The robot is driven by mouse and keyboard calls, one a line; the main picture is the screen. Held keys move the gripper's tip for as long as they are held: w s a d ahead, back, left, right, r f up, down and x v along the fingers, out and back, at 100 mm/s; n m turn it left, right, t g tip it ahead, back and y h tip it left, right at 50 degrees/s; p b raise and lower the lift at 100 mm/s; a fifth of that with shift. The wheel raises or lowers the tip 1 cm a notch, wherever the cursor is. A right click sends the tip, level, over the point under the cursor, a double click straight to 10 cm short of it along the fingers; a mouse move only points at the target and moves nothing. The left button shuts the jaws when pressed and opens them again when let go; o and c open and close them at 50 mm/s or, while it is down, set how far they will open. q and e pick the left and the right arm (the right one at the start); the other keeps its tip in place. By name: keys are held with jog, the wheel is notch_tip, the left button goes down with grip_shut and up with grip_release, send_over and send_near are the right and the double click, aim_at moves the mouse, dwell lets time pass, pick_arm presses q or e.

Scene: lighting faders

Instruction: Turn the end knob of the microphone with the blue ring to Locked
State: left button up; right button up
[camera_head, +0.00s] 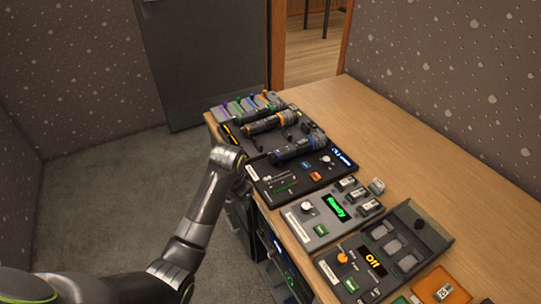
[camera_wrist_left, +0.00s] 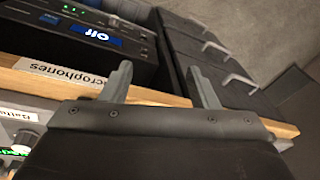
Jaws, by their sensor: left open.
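The microphone with the blue ring (camera_head: 292,151) lies on a dark unit near the left edge of the wooden table in the head view. Its end knob is too small to read there, so I cannot tell its setting. My left arm reaches up from the lower left, and its wrist end is beside the table edge, left of and below this microphone. In the left wrist view my left gripper (camera_wrist_left: 162,84) is open with nothing between its fingers. It faces the table edge and a white "Microphones" label (camera_wrist_left: 65,73). No microphone is recognisable in that view. My right gripper is not in view.
A panel with a green "Ready" display (camera_head: 335,206) and one reading "Off" (camera_head: 374,262) stand nearer. Dark cabinets are below the table edge. The table's right side is bare.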

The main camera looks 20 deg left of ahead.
aim_at(271, 155)
pick_arm(q)
jog(key=shift+m+g, duration=0.3)
jog(key=shift+m, duration=0.6)
jog(key=w+d+r, duration=0.1)
jog(key=w+r, duration=0.2)
jog(key=w+d+r, duration=0.1)
jog(key=w+r, duration=0.1)
jog(key=w, duration=0.1)
jog(key=w+d+r, duration=0.1)
jog(key=w+r, duration=0.2)
jog(key=shift+d+r, duration=0.1)
jog(key=shift+r, duration=0.25)
jog(key=w+d+r+m, duration=0.1)
jog(key=w+d+r, duration=0.15)
jog(key=r, duration=0.35)
jog(key=w+d+r+m, duration=0.1)
jog(key=w+r, duration=0.2)
jog(key=r, duration=0.4)
jog(key=shift+g, duration=0.3)
jog(key=f, duration=1.1)
jog(key=w+a+f+b, duration=0.1)
jog(key=f, duration=0.5)
jog(key=shift+w+f, duration=0.1)
jog(key=shift+f, duration=0.25)
